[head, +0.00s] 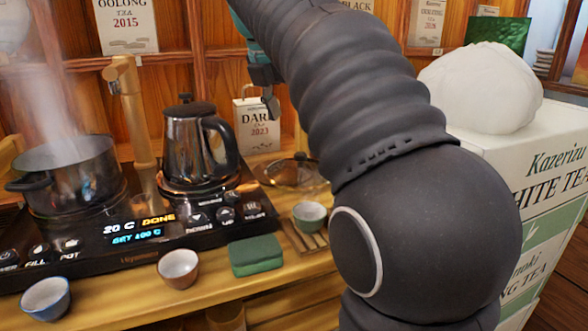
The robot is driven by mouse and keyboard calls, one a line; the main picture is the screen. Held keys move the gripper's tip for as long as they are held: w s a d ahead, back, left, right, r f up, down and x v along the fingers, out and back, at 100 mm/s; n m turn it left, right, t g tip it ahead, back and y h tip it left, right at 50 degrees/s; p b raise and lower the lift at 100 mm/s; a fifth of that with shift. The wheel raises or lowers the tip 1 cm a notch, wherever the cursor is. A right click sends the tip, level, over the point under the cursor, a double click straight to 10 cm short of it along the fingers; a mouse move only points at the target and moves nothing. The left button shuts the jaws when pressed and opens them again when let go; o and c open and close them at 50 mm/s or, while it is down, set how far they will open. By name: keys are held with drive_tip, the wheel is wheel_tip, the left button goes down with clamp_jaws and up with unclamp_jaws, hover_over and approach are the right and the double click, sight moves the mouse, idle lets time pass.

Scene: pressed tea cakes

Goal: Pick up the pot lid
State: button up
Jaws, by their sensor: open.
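The pot lid (288,177) looks like a clear glass disc with a dark knob. It lies on the wooden counter just right of the kettle, its right edge close to my arm in the picture. The open pot (72,180) stands steaming on the left burner. My gripper (270,100) shows at the top middle, teal with dark fingers, mostly hidden behind my arm. It is open and appears above the lid, apart from it. Nothing shows between its fingers.
A steel kettle (196,144) stands left of the lid on the black stove (110,262). A tap (133,115) rises between pot and kettle. A cup (309,216), a green block (256,255) and two more cups stand in front. A tea packet (257,129) is behind; white boxes (520,160) stand right.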

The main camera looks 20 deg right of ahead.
drive_tip(key=b, duration=0.1)
hover_over(300, 154)
drive_tip(key=s+a, duration=0.2)
drive_tip(key=f, duration=0.5)
drive_tip(key=shift+w+a+f, duration=0.15)
drive_tip(key=shift+w+f, duration=0.05)
drive_tip(key=shift+f, duration=0.05)
drive_tip(key=shift+w+b+x, duration=0.2)
drive_tip(key=shift+b+x, duration=0.75)
drive_tip(key=shift+x, duration=2.1)
drive_tip(key=shift+r, duration=0.15)
clamp_jaws()
